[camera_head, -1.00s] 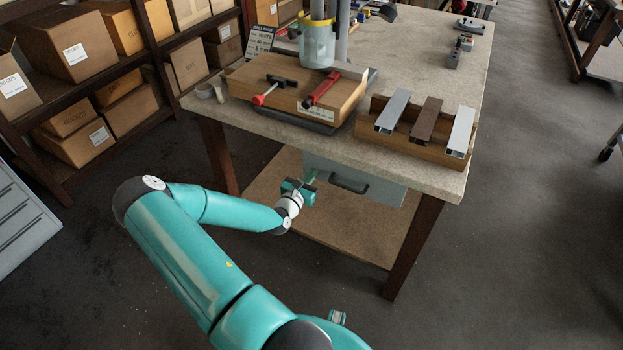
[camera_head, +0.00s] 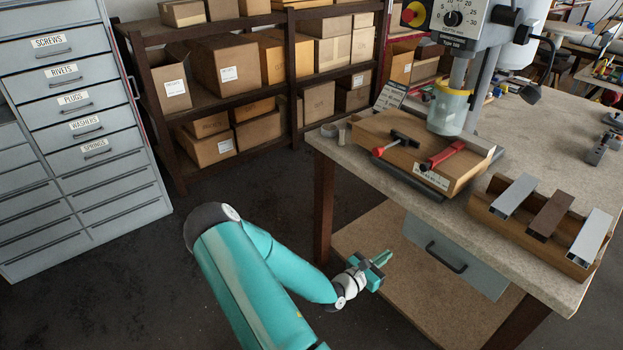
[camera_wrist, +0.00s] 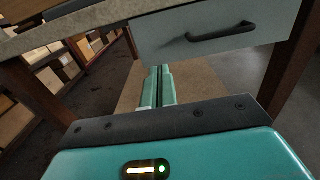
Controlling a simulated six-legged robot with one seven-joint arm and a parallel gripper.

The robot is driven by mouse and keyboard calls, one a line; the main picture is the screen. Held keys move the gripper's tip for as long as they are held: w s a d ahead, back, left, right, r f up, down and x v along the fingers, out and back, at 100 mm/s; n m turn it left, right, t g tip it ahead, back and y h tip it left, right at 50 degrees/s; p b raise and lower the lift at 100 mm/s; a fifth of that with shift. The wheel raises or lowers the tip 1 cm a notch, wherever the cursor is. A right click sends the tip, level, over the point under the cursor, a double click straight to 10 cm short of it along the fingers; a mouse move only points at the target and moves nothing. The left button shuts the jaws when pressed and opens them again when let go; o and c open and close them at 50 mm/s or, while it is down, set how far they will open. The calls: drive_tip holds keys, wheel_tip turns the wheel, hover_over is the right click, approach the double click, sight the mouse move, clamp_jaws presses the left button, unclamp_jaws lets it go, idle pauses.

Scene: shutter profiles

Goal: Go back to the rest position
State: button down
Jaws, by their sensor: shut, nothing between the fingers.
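My gripper (camera_head: 381,264) is shut and empty, at the end of my bent teal arm. It is low in front of the workbench, to the left of the grey drawer (camera_head: 455,257) under the bench top. In the wrist view the two green fingers (camera_wrist: 159,85) lie side by side, with the drawer (camera_wrist: 215,30) and its black handle (camera_wrist: 221,32) above and to the right of them. The drawer looks closed. The fingers look apart from it.
The workbench (camera_head: 540,165) carries a drill press (camera_head: 452,100), a wooden fixture with red-handled clamps (camera_head: 425,150), and a wooden rack (camera_head: 483,209) of three profiles. A lower shelf (camera_head: 375,235) sits below. Box shelving (camera_head: 160,90) and a drawer cabinet (camera_head: 85,130) stand left. Floor is clear between.

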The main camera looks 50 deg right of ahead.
drive_tip(key=w+a+r+m+y, duration=0.35)
drive_tip(key=a+r+m, duration=0.2)
drive_tip(key=a, duration=0.25)
drive_tip(key=w+a+r+m+y, duration=0.2)
drive_tip(key=a+r+m+y, duration=0.3)
drive_tip(key=a, duration=0.4)
drive_tip(key=w+a+r+m+y, duration=0.3)
drive_tip(key=a+r+m, duration=0.2)
drive_tip(key=a+r, duration=0.25)
drive_tip(key=s+a+r+t+y, duration=0.1)
drive_tip(key=a+r+t+y, duration=0.2)
drive_tip(key=a+r, duration=0.4)
drive_tip(key=a+r+t+y, duration=0.3)
drive_tip(key=a+r+t, duration=0.2)
drive_tip(key=a, duration=1)
wheel_tip(320, 180, up, 4)
drive_tip(key=shift+s+a+f+m, duration=0.25)
drive_tip(key=shift+s+m, duration=0.1)
drive_tip(key=shift+s, duration=0.05)
